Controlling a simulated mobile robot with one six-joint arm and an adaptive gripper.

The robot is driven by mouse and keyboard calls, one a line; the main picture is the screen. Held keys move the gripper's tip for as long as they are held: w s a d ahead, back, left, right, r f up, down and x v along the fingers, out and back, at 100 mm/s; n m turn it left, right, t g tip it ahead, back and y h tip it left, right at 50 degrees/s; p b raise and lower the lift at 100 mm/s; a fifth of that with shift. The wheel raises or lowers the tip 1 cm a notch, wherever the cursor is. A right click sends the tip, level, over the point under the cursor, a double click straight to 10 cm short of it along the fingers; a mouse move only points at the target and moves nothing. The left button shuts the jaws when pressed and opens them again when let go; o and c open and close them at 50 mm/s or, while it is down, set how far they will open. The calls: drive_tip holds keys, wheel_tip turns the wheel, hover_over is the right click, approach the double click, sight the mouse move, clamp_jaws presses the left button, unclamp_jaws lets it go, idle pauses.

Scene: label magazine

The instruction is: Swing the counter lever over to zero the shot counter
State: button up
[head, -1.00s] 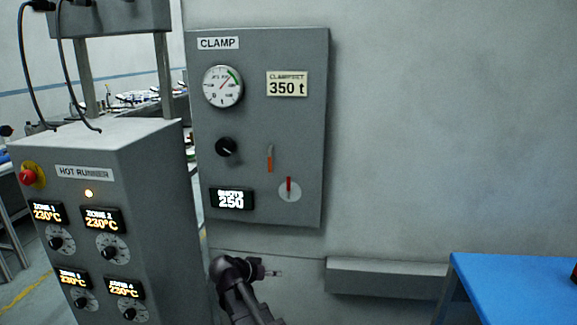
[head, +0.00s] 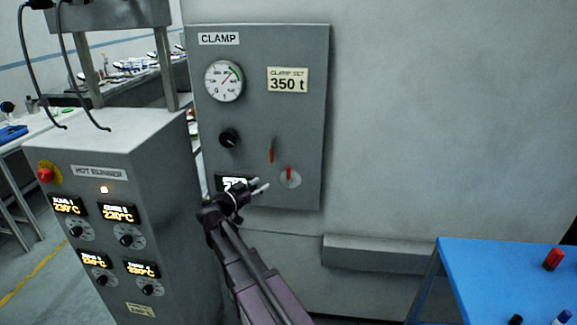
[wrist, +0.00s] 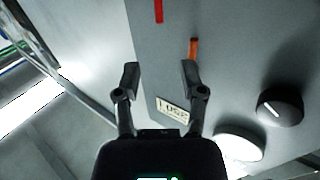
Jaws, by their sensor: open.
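The grey clamp panel (head: 308,120) carries a shot counter display (head: 226,183), partly hidden behind my gripper (head: 261,185). Right of the display, a red lever (head: 289,172) points up on a pale round disc. Above and left of it is a thin orange lever (head: 271,154), also upright. The frames do not say which is the counter lever. In the wrist view my gripper (wrist: 160,78) is open and empty, fingers spread. The orange lever (wrist: 193,48) shows just beyond the right fingertip, and the red lever (wrist: 158,10) is at the top edge. I see no contact with either.
The panel also has a black knob (head: 229,138), a round gauge (head: 223,81) and a 350 t plate (head: 287,80). The hot runner cabinet (head: 130,160) stands close on the left. A blue table (head: 500,270) is at lower right. The wall right of the panel is clear.

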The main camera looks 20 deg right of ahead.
sight(289, 168)
drive_tip(key=shift+d, duration=0.1)
drive_tip(key=x, duration=1.3)
drive_tip(key=shift+w+d, duration=0.15)
drive_tip(key=shift+d, duration=0.2)
clamp_jaws()
drive_tip(key=shift+a, duration=0.15)
